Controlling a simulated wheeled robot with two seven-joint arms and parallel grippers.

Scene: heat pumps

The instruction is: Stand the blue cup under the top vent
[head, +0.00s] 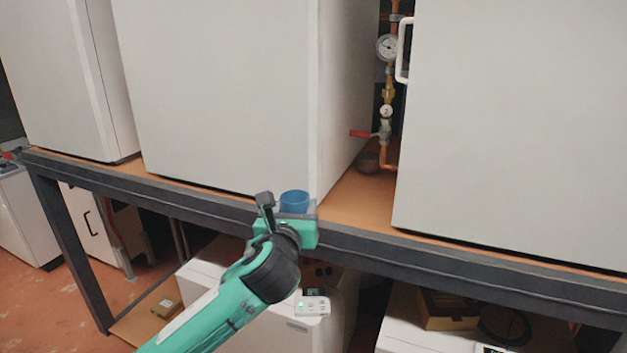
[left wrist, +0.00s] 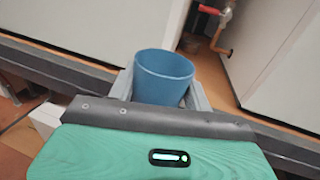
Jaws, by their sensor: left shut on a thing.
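The blue cup (head: 294,201) is held upright at the front edge of the shelf, by the right corner of the middle white cabinet. It also shows in the left wrist view (left wrist: 163,76), between the fingers. My left gripper (left wrist: 160,92) is shut on the cup; in the head view the gripper (head: 292,212) hides its lower part. I cannot tell whether the cup touches the shelf. The vent is not clearly seen; a copper pipe with valves (head: 386,110) and a bowl-like brown fitting (head: 368,163) at its foot stand in the gap behind. My right gripper is not in view.
The middle white cabinet (head: 225,90) and the right white cabinet (head: 520,110) flank a gap of bare orange shelf (head: 345,205). A red valve handle (head: 360,134) juts into the gap. The dark shelf rail (head: 420,255) runs along the front. White units (head: 300,325) stand below.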

